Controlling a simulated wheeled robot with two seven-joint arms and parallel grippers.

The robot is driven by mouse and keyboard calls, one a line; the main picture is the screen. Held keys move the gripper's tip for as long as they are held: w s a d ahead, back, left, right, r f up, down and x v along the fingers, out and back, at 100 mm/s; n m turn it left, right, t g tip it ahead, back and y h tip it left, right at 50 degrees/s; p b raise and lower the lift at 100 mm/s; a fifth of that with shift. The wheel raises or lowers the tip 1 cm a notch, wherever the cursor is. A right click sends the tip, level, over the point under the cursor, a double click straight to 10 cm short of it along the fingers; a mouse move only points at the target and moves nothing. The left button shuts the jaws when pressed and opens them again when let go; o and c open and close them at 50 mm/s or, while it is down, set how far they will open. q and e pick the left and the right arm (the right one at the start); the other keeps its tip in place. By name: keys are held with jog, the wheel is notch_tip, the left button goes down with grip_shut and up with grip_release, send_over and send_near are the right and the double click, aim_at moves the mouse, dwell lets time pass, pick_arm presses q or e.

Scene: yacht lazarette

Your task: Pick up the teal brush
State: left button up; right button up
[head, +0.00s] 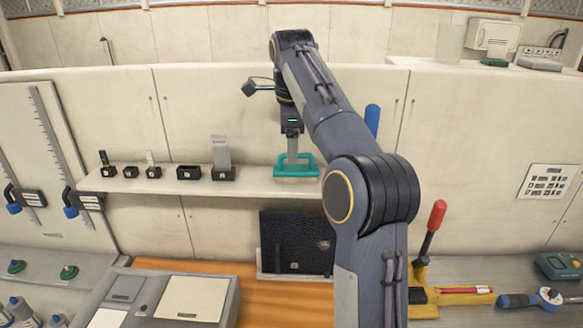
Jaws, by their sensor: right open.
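The teal brush (296,172) is a teal, loop-shaped piece at the right part of the wall shelf; its bristles cannot be made out. My right gripper (292,155) reaches down from above, with its fingers at the brush. The gripper is open. Its fingers overlap the upper part of the brush in the picture, and I cannot tell whether they touch it. My right arm crosses the middle of the view and hides part of the shelf's right end. My left gripper is out of view.
The shelf (250,188) holds several small black holders to the left, one with a tall grey block (221,152). A blue cylinder (372,118) shows behind my arm. Below stand a black textured panel (290,243), a grey box (165,297) and a red-handled tool (434,222).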

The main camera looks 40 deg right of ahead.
aim_at(293, 168)
jog(key=shift+d+f, duration=0.2)
jog(key=shift+f, duration=0.85)
jog(key=f, duration=0.3)
jog(key=w+f, duration=0.1)
jog(key=f, duration=0.1)
jog(key=shift+d, duration=0.4)
jog(key=shift+c, duration=0.5)
jog(key=c, duration=1.1)
jog(key=shift+r, duration=0.55)
notch_tip(293, 168, up, 3)
jog(key=shift+s+f+p, duration=0.1)
jog(key=shift+p, duration=0.4)
jog(key=s+a+r+b, duration=0.1)
jog(key=s+a+r, duration=0.6)
jog(key=s+r, duration=0.2)
jog(key=s, duration=0.2)
jog(key=shift+s+a+b, duration=0.25)
jog(key=shift+s+b, duration=0.1)
jog(key=shift+s, duration=0.05)
